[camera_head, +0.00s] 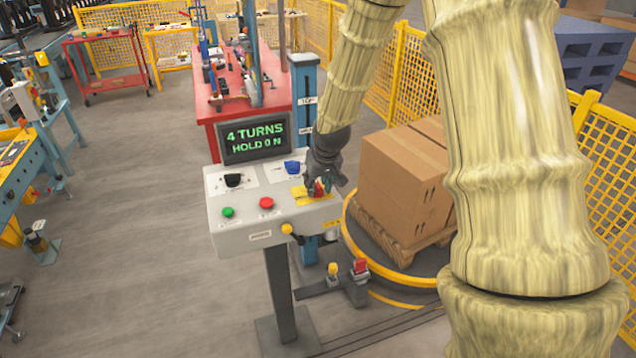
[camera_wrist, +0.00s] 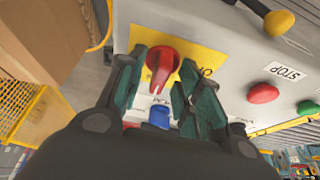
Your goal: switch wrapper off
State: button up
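The wrapper's control console (camera_head: 245,230) stands on a post. Its red rotary switch (camera_wrist: 162,62) sits on a yellow plate (camera_wrist: 207,62) with dark lettering mostly hidden. The red handle points roughly up and down in the wrist view. In the head view the red switch (camera_head: 317,188) is partly covered by my gripper (camera_head: 322,184). In the wrist view my gripper (camera_wrist: 163,88) is open, with a green-padded finger on each side of the switch and gaps to it. I cannot tell how deep the fingers reach. The display (camera_head: 255,138) reads "4 TURNS HOLD 0 N".
A boxed pallet load (camera_head: 400,180) stands close right on the turntable. Yellow fencing (camera_head: 415,75) lies behind.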

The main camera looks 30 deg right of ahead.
grip_shut()
dwell(0.5)
jog(key=n+y+p, duration=0.1)
jog(key=n+p, duration=0.2)
jog(key=shift+s+d+r, duration=0.1)
jog(key=n+y+p, duration=0.2)
jog(key=n+p, duration=0.2)
jog(key=n, duration=0.1)
jog(key=shift+d+n, duration=0.1)
jog(key=shift+n, duration=0.2)
jog(key=n, duration=0.2)
jog(key=n+g+y+p, duration=0.1)
jog(key=n, duration=0.1)
jog(key=shift+d+f+y, duration=0.1)
jog(key=shift+f+y, duration=0.1)
jog(key=shift+y, duration=0.1)
jog(key=n, duration=0.1)
jog(key=n+g+b, duration=0.1)
jog(key=n, duration=0.1)
jog(key=n+g, duration=0.1)
jog(key=n, duration=0.1)
jog(key=shift+w+y, duration=0.25)
jog(key=shift+y, duration=0.05)
